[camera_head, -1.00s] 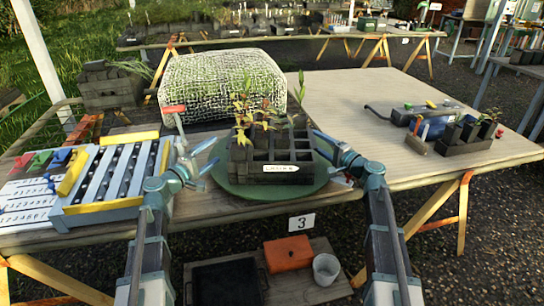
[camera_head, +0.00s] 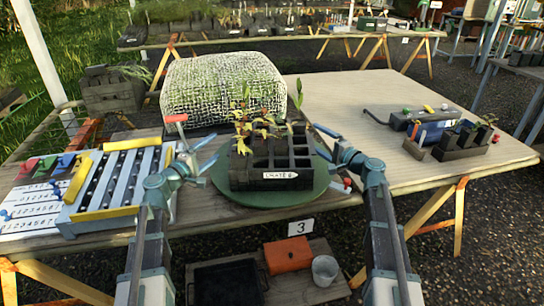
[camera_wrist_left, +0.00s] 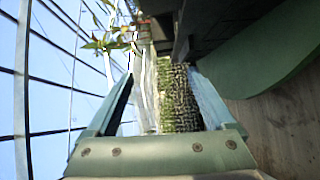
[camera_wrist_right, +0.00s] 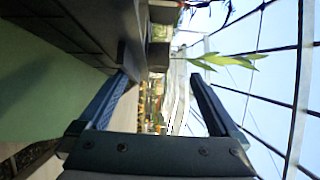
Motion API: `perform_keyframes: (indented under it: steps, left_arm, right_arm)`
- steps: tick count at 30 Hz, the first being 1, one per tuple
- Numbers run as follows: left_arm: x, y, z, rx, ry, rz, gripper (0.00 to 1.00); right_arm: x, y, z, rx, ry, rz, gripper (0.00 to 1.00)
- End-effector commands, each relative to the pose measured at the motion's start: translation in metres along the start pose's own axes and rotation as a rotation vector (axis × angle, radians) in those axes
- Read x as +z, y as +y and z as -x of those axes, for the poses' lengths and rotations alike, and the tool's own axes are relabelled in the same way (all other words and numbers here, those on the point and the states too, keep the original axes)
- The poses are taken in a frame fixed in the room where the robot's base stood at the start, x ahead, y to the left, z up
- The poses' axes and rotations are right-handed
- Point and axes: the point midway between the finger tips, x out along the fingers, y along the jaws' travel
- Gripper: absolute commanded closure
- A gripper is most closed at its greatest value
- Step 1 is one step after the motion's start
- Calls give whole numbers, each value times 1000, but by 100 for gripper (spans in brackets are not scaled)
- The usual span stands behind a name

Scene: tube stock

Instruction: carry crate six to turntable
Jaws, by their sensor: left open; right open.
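The dark crate labelled "CRATE 6" (camera_head: 278,183) stands upright on the green round turntable (camera_head: 312,194), with leafy seedlings in some of its cells. Its dark wall also shows in the left wrist view (camera_wrist_left: 225,25) and the right wrist view (camera_wrist_right: 70,40). My left gripper (camera_head: 216,146) is open at the crate's left side. My right gripper (camera_head: 318,139) is open at the crate's right side. Neither gripper is closed on the crate. I cannot tell whether any fingertip touches its wall.
A mesh-covered block (camera_head: 222,85) stands behind the turntable. A rail rack with yellow bars (camera_head: 120,180) and a numbered board (camera_head: 35,210) are at left. A blue box (camera_head: 430,130) and a small planter (camera_head: 462,145) are at right.

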Motion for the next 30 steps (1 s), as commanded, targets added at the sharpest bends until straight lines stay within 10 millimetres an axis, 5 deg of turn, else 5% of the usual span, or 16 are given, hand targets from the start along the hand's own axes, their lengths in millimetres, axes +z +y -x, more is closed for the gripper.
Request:
perform_keyframes:
  steps: [3, 30]
  left_arm:
    - [0, 27, 0, 0, 0, 0, 13]
    - [0, 162, 0, 0, 0, 0, 13]
  right_arm:
    - [-1, -28, 0, -3, 3, -3, 13]
    - [-1, -163, 1, -3, 2, -2, 13]
